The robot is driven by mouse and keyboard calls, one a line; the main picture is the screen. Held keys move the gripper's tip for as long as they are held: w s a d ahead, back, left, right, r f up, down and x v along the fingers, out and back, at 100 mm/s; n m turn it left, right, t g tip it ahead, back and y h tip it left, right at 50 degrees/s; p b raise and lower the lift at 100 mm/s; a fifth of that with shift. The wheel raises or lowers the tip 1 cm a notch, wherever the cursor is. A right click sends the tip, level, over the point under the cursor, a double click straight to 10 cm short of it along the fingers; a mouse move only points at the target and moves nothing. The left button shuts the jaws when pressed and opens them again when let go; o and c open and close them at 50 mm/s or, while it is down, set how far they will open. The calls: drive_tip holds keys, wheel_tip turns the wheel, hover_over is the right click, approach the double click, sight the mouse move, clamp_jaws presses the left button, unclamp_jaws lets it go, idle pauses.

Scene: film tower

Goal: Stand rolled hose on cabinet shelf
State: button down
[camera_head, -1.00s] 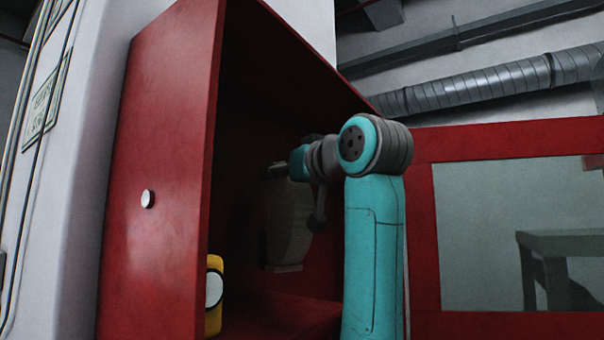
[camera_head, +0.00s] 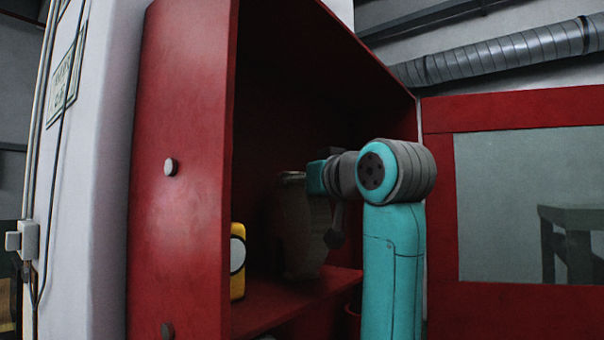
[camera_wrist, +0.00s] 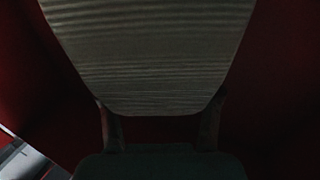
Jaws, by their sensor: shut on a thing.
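The rolled hose (camera_head: 302,240), a pale ribbed roll, is upright inside the open red cabinet (camera_head: 185,110). Its lower end is close to the cabinet shelf (camera_head: 285,300); I cannot tell whether it touches. My gripper (camera_wrist: 158,112) is shut on the rolled hose, with a finger on each side of its narrow end in the wrist view. The hose (camera_wrist: 155,55) fills the upper middle of that view. In the head view my wrist hides part of the grip, and the cabinet interior is dark.
A yellow object with a pale round face (camera_head: 238,262) stands on the shelf to the left of the hose, with a gap between. The cabinet's left side wall is close to it. A red-framed glass door (camera_head: 500,110) stands open at the right.

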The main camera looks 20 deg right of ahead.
drive_tip(key=shift+s+r, duration=0.1)
drive_tip(key=shift+c, duration=0.7)
unclamp_jaws()
drive_tip(key=v, duration=1.2)
drive_tip(key=shift+d, duration=0.1)
